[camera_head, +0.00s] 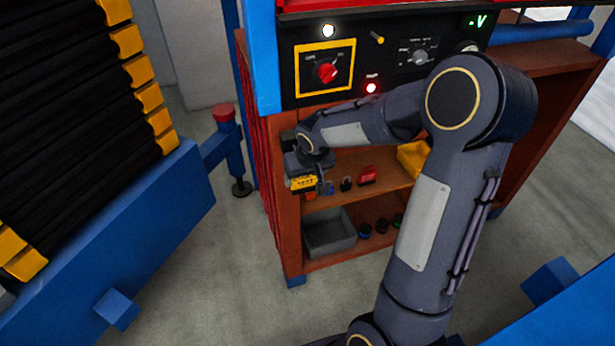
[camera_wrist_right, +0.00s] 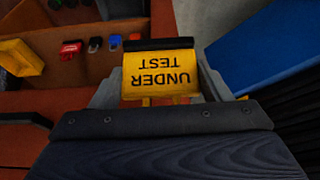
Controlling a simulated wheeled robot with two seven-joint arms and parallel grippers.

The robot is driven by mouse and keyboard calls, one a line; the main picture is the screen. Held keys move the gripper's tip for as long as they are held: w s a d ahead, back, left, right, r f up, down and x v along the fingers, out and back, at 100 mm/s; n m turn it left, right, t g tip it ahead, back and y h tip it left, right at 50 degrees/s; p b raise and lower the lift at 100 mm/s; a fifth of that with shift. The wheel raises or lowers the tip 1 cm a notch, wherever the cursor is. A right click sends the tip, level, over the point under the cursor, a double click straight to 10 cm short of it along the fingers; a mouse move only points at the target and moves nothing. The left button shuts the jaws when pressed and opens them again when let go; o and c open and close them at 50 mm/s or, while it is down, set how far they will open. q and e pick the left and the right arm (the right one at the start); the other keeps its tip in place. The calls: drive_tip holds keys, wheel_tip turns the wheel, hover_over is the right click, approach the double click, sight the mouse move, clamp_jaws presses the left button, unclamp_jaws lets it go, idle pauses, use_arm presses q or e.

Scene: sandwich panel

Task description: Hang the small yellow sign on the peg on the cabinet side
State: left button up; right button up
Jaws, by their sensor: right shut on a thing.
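The small yellow sign (camera_head: 304,183) is held by my right gripper (camera_head: 310,170) in front of the cabinet's left front edge. In the right wrist view the sign (camera_wrist_right: 160,73) reads "UNDER TEST" upside down, with a black strip along its far edge. It lies between the fingers of my right gripper (camera_wrist_right: 158,85), which is shut on it. The orange-brown cabinet (camera_head: 288,205) stands under the control panel. The peg on the cabinet side cannot be made out. My left gripper is not in view.
The control panel has a red rotary switch (camera_head: 327,72) and a lit red lamp (camera_head: 371,88). Shelves hold a grey bin (camera_head: 328,236), a yellow bin (camera_head: 411,158), a red padlock (camera_head: 367,176) and small items.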

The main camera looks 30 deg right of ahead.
drive_tip(key=w, duration=0.1)
drive_tip(key=w+d, duration=0.1)
drive_tip(key=w, duration=0.1)
drive_tip(key=w+f, duration=0.1)
drive_tip(key=w, duration=0.1)
drive_tip(key=shift+w+d+p, duration=0.15)
drive_tip(key=shift+w+p, duration=0.1)
drive_tip(key=shift+p, duration=0.15)
idle(0.3)
idle(0.4)
drive_tip(key=o, duration=1.1)
drive_tip(key=shift+c, duration=0.2)
drive_tip(key=b+v, duration=0.1)
drive_tip(key=v, duration=0.6)
drive_tip(key=shift+r, duration=0.4)
